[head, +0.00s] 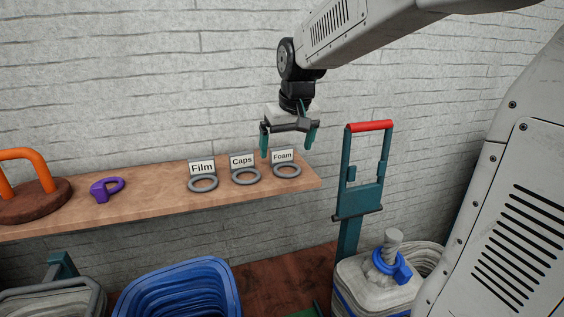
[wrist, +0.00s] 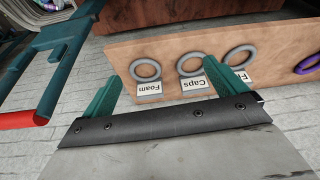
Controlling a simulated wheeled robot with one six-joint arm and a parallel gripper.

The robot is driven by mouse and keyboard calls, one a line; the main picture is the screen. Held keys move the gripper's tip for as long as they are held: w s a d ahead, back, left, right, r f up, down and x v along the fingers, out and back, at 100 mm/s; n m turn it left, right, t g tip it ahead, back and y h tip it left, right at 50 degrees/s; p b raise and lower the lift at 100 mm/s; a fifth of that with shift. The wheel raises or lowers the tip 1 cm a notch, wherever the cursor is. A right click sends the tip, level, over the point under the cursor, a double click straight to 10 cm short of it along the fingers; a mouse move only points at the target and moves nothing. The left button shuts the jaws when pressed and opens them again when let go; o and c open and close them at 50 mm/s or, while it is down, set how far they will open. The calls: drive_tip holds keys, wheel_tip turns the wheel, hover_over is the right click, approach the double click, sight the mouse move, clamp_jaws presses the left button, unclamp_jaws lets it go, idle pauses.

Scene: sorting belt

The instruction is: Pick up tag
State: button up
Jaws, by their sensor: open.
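Three tags stand in a row on the wooden shelf, each a white label with a flat grey ring in front. In the head view they read Film (head: 203,169), Caps (head: 242,161) and Foam (head: 284,157), left to right. My gripper (head: 288,153) is open and empty above the right end of the shelf, near the Foam and Caps tags. In the wrist view the Foam tag (wrist: 149,88), Caps tag (wrist: 193,82) and part of the Film tag (wrist: 243,76) appear upside down beyond my open green fingers. One finger partly covers the Film tag there.
The wooden shelf (head: 150,206) also holds a purple ring-shaped item (head: 107,190) and an orange handle on a brown base (head: 35,181). A blue bin (head: 180,290) is below. A teal frame with a red grip (head: 370,126) and a white container (head: 375,285) stand right of the shelf.

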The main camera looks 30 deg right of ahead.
drive_tip(key=t, duration=0.1)
hover_over(282, 149)
drive_tip(key=s+a, duration=0.1)
drive_tip(key=s, duration=0.2)
wheel_tip(282, 149, down, 4)
drive_tip(key=f, duration=0.1)
drive_tip(key=w+f, duration=0.2)
drive_tip(key=shift+d+m+h, duration=0.3)
drive_tip(key=shift+d+m, duration=0.05)
drive_tip(key=shift+m, duration=0.05)
drive_tip(key=x, duration=0.5)
drive_tip(key=shift+w+d+f, duration=0.1)
drive_tip(key=shift+d+f, duration=0.05)
drive_tip(key=c, duration=1)
